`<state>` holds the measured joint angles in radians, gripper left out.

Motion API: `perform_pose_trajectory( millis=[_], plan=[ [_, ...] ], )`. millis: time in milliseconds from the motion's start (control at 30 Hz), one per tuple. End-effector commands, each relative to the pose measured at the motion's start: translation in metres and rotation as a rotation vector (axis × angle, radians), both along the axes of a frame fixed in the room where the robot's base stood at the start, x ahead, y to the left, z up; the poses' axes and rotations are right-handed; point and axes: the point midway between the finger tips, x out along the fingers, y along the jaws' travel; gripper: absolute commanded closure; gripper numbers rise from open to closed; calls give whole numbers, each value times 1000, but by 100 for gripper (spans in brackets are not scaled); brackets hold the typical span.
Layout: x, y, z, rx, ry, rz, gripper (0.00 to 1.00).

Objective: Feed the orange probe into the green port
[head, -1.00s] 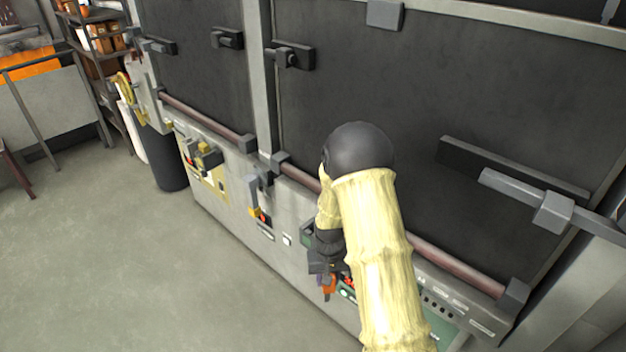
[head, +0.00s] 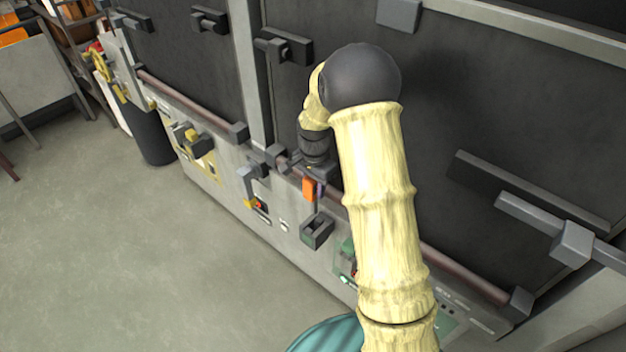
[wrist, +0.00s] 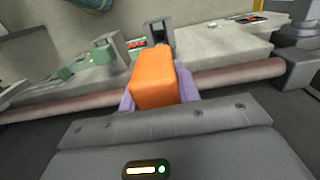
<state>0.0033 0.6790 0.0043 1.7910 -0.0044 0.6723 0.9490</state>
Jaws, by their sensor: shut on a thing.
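My gripper (head: 314,186) is shut on the orange probe (head: 308,189), above the ledge in front of the furnace doors. In the wrist view the probe's orange block (wrist: 155,80) sits between the purple fingers. A thin shaft seems to run down from it toward a dark open-topped socket block (head: 317,231); I cannot tell whether its tip is inside. A green housing (head: 347,246) on the panel is partly hidden by my arm. In the wrist view a green block with a grey top (wrist: 104,54) stands left of the dark socket (wrist: 158,33). The port's opening is not clear.
A reddish rail (head: 460,272) runs along the doors just behind the panel. A yellow-and-grey latch (head: 250,184) and other fittings (head: 190,138) stick out further left. A dark bin (head: 154,144) stands at the far left. The floor (head: 130,260) in front is clear.

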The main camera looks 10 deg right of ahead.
Motion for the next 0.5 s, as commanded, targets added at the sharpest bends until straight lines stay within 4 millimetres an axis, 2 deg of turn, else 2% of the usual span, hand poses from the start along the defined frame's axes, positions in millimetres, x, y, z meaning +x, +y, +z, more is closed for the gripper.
perform_pose_trajectory(
  millis=[267,500],
  plan=[
    [0,0,-3,0,0,2,94],
    [0,0,-13,0,0,2,94]
  ],
)
